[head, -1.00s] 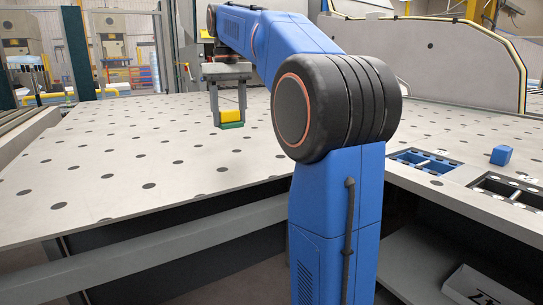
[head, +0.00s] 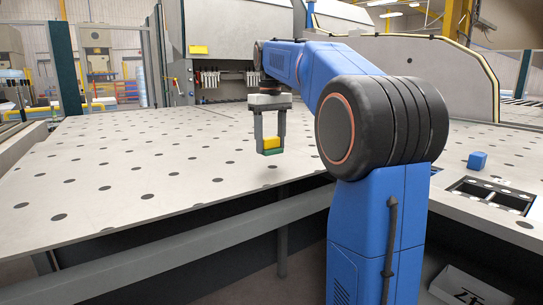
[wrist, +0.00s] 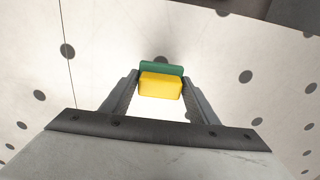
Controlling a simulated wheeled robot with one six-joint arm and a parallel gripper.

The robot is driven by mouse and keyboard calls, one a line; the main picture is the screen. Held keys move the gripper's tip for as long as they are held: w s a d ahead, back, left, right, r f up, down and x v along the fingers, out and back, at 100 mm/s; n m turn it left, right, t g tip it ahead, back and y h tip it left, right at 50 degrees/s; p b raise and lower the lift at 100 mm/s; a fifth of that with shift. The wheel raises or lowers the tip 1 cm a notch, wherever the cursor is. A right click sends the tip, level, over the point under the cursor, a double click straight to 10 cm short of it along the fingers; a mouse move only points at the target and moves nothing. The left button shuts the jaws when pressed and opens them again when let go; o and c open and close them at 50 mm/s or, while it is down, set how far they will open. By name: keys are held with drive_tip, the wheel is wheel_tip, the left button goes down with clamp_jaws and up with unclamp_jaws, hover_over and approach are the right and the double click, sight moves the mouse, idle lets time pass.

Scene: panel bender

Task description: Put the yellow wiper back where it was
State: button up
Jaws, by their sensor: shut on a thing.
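My gripper (head: 269,147) is shut on the yellow wiper (head: 271,142), a small yellow block with a green strip along its lower edge. It holds the wiper above the light, dotted table (head: 120,165), near the table's front edge in the head view. In the wrist view, the wiper (wrist: 161,84) sits between the two fingers, with the green strip at its far side. The table shows beyond it, and the wiper looks clear of the surface.
A blue block (head: 477,160) lies on the table at the right, beside dark recessed trays (head: 490,195). A grey machine (head: 228,50) with a tool rack stands at the back. A curved grey panel (head: 420,70) stands behind my arm. The left of the table is clear.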

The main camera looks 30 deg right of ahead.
sight(270, 154)
drive_tip(key=shift+f, duration=2.1)
drive_tip(key=shift+f, duration=0.1)
drive_tip(key=o, duration=1.2)
wheel_tip(270, 154, up, 12)
drive_tip(key=shift+f, duration=0.1)
drive_tip(key=shift+r, duration=0.25)
drive_tip(key=shift+s, duration=0.1)
